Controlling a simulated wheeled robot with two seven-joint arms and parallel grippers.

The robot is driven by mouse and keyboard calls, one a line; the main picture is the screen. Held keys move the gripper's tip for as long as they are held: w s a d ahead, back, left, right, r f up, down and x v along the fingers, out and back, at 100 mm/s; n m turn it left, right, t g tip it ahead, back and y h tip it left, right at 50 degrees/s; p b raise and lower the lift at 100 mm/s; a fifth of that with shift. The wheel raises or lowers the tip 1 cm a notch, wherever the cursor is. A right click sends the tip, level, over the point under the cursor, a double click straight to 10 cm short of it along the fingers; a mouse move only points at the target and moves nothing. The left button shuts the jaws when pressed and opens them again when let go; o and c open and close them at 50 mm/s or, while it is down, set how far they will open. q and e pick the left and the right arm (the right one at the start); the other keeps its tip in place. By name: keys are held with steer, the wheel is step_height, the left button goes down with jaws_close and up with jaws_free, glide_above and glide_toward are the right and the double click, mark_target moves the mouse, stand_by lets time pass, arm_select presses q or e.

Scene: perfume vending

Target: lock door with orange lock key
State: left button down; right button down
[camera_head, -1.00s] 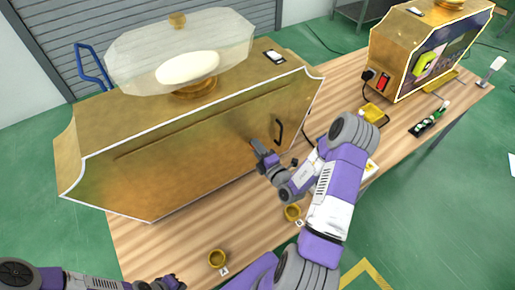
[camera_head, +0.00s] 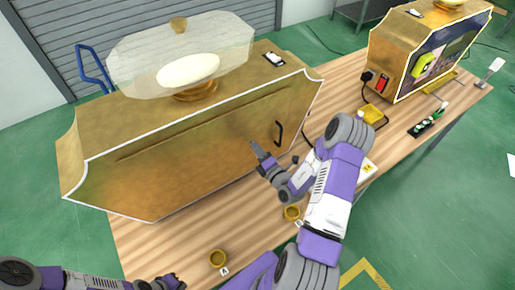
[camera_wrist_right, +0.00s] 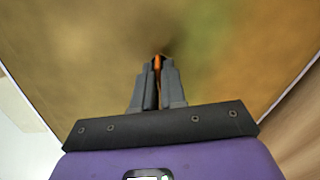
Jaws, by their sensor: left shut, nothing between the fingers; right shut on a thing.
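The door is the large brass front panel (camera_head: 190,165) of the cabinet, with a white outline and a black handle (camera_head: 279,132). It looks shut. My right gripper (camera_head: 255,147) points at the panel, left of the handle. In the right wrist view the right gripper (camera_wrist_right: 159,72) is shut on the orange key (camera_wrist_right: 158,62). Only a sliver of the key shows between the fingertips. The tip is close to the brass surface; I cannot tell whether the key is in a lock. My left gripper (camera_head: 172,283) is shut and empty at the bottom left.
A second brass machine (camera_head: 425,60) with a red switch stands at the back right. A small green-and-white item (camera_head: 428,120) lies near the right edge.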

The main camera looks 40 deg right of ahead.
arm_select(q)
steer(key=shift+r+p, duration=0.4)
steer(key=shift+r, duration=0.35)
steer(key=shift+f, duration=0.25)
arm_select(e)
steer(key=shift+n, duration=7.3)
steer(key=c, duration=1.3)
jaws_free()
steer(key=shift+s, duration=0.1)
arm_select(q)
steer(key=shift+f+b, duration=0.25)
steer(key=shift+b, duration=0.05)
arm_select(e)
steer(key=s, duration=0.7)
steer(key=shift+s+a, duration=0.2)
steer(key=shift+a, duration=0.2)
arm_select(q)
steer(key=shift+s, duration=0.1)
